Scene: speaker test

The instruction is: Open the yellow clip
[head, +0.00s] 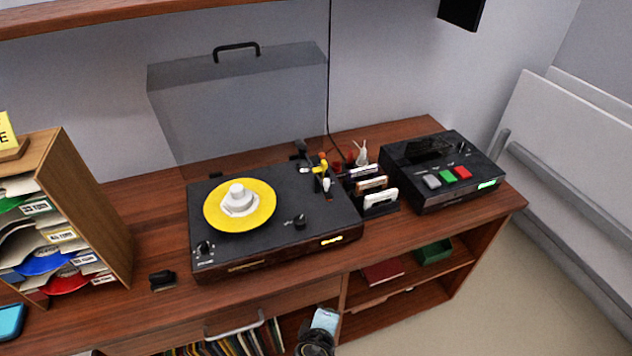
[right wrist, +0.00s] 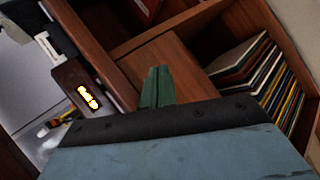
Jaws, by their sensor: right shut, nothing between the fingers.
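The yellow clip (head: 321,167) is small and sits by the tonearm at the right back of the black turntable (head: 285,185). At this size I cannot tell whether it is open or shut. A yellow record with a white centre piece (head: 240,203) lies on the platter. My right gripper (right wrist: 157,88) has green fingers, which are shut and empty in the right wrist view, in front of the wooden cabinet. Part of my right arm shows at the bottom of the head view, low in front of the cabinet and well away from the clip. I do not see my left gripper.
The turntable's grey see-through lid (head: 240,100) stands raised behind it. A cassette rack (head: 375,190) and a black player with coloured buttons (head: 440,170) stand to the right. A wooden sorter (head: 95,205) stands at the left. Records (right wrist: 250,75) fill the shelf below.

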